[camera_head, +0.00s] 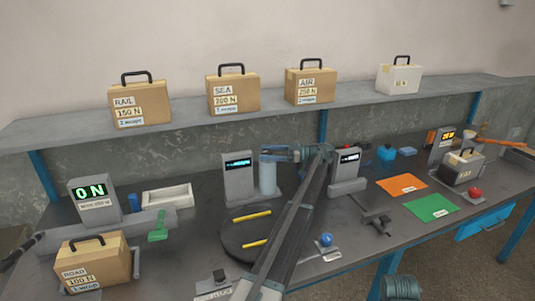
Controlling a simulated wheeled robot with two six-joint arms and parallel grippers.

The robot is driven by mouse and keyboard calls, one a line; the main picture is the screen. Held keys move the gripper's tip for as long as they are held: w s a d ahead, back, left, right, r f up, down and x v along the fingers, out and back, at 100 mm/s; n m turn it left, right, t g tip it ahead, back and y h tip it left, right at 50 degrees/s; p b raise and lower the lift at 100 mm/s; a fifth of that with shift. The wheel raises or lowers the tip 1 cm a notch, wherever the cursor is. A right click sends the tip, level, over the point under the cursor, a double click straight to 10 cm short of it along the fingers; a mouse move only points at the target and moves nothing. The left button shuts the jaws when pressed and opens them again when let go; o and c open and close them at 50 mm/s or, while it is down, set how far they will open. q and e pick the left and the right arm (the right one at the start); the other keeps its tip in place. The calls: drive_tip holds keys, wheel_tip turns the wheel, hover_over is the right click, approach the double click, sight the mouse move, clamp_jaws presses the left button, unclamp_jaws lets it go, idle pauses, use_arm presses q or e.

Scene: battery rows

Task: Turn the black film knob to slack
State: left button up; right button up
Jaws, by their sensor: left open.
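A small black block-like piece (219,275) stands behind a white label at the bottom edge, left of centre. It may be the black film knob; its setting cannot be read. My left arm rises from the bottom centre, and its blue-grey end reaches left beside a pale blue upright cylinder. My left gripper (266,157) is there, open, small and partly hidden, far beyond the black piece and apart from it. My right gripper is out of view.
A dark turntable (232,242) with yellow strips lies left of my arm. A ROAD case (93,264) and a 0 N display (91,191) stand at left. Cases line the shelf (190,113). Orange (401,184) and green (431,208) mats lie at right.

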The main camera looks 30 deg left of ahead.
sight(267, 151)
use_arm(q)
drive_tip(key=shift+r, duration=0.1)
drive_tip(key=shift+r+p, duration=0.85)
drive_tip(key=shift+p, duration=0.1)
wheel_tip(267, 151, up, 2)
drive_tip(key=shift+r+p, duration=0.1)
drive_tip(key=shift+p, duration=1)
drive_tip(key=s+d, duration=0.8)
drive_tip(key=s, duration=0.5)
drive_tip(key=shift+s+r+p, duration=0.4)
drive_tip(key=shift+r+p, duration=0.05)
drive_tip(key=shift+d, duration=0.1)
